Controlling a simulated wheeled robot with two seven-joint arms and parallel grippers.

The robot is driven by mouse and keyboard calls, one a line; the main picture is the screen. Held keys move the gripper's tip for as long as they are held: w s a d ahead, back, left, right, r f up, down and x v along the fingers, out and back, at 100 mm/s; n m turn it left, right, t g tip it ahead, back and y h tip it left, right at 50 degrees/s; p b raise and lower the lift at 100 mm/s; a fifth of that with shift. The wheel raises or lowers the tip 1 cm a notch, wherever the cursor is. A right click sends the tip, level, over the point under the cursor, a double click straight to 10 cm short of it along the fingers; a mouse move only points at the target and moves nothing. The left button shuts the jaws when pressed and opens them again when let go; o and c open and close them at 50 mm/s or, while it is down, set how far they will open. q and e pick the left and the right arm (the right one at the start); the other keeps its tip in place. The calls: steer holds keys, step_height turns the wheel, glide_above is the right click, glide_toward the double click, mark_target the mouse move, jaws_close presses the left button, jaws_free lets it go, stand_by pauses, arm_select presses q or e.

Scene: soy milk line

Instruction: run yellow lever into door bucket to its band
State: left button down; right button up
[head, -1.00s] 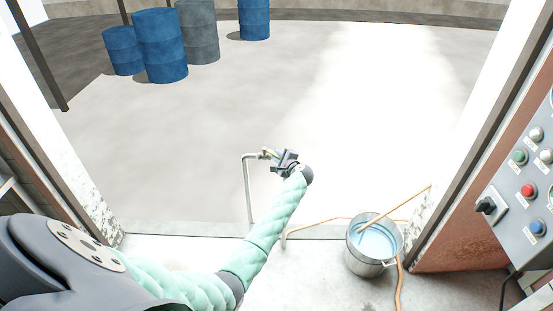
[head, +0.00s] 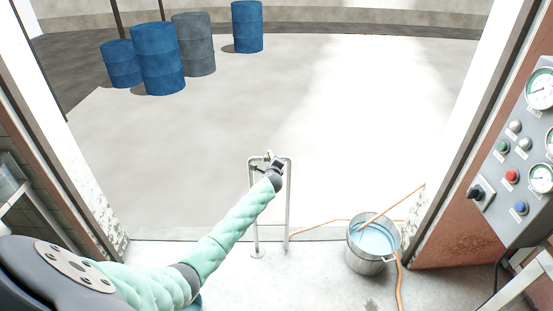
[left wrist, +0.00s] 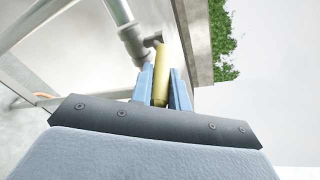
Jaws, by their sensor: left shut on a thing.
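The yellow lever (left wrist: 161,78) sits on a grey pipe fitting in the left wrist view. My left gripper (left wrist: 164,88) has its two blue fingers shut on the lever. In the head view my left gripper (head: 269,163) is at the top of a grey pipe stand (head: 288,205), and the lever is too small there to make out well. The metal door bucket (head: 368,262) stands on the floor at the doorway, right of the stand and apart from it. I cannot make out a band inside. My right gripper is not in view.
An orange hose (head: 318,224) runs along the threshold behind the bucket, and another stretch (head: 399,287) lies to its right. A control panel (head: 520,165) is on the right. Blue barrels (head: 158,60) stand far off outside.

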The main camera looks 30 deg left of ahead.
arm_select(q)
steer(key=shift+s+a+f+m+t+h+p, duration=0.1)
steer(key=shift+s+a+m+t+h+p, duration=0.2)
steer(key=shift+m+h, duration=0.35)
steer(key=shift+s+a+r+m+t+h+p, duration=0.15)
steer(key=shift+s+a+m+h+p, duration=0.1)
steer(key=shift+m+h, duration=0.4)
steer(key=shift+s+a+f+m+t+h+p, duration=0.2)
steer(key=shift+a+m+t+h+p, duration=0.15)
steer(key=shift+h, duration=0.45)
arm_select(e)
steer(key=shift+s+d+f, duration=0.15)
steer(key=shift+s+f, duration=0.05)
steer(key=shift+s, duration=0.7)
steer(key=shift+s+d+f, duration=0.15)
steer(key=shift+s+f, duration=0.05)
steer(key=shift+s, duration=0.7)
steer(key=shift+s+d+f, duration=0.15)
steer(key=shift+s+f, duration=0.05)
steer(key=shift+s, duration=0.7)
arm_select(q)
steer(key=c, duration=1.3)
jaws_free()
steer(key=shift+c, duration=0.2)
steer(key=shift+s, duration=0.15)
